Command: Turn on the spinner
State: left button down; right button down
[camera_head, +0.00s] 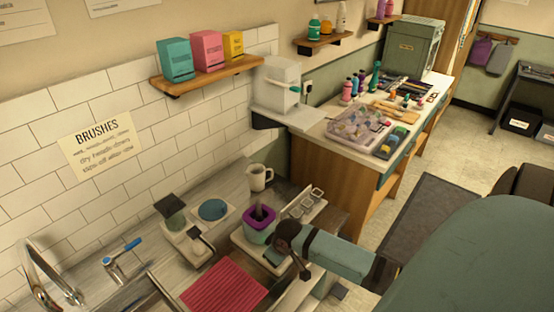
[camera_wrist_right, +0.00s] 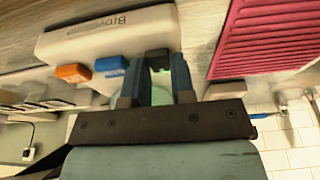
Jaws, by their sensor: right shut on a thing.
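In the right wrist view a long white unit (camera_wrist_right: 105,35) bears dark lettering that begins with "B". It looks like the spinner's base. Along its edge sit an orange piece (camera_wrist_right: 73,72), a blue piece (camera_wrist_right: 111,66) and a dark grey piece (camera_wrist_right: 157,58). My right gripper (camera_wrist_right: 160,62) is shut, with its blue fingers at the grey piece, which seems to be between the tips. In the head view a purple pot (camera_head: 257,232) with dark contents stands on a white base, and my right gripper (camera_head: 288,262) is close at its right. My left gripper is not in view.
A red ribbed mat (camera_head: 224,289) lies in front. A white mug (camera_head: 259,177) stands behind the pot, and a slotted tray (camera_head: 296,208) is beside it. A cluttered counter (camera_head: 318,128) stands farther right.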

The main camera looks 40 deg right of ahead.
aim_at(282, 267)
jog(key=shift+w+g, duration=0.1)
jog(key=shift+g, duration=0.5)
jog(key=c, duration=1.2)
grip_release()
jog(key=shift+c, duration=0.2)
jog(key=shift+r, duration=0.1)
notch_tip(282, 267, up, 13)
jog(key=s+b, duration=0.1)
jog(key=s, duration=0.1)
jog(key=shift+s+r, duration=0.2)
jog(key=shift+s, duration=0.05)
jog(key=shift+d, duration=0.1)
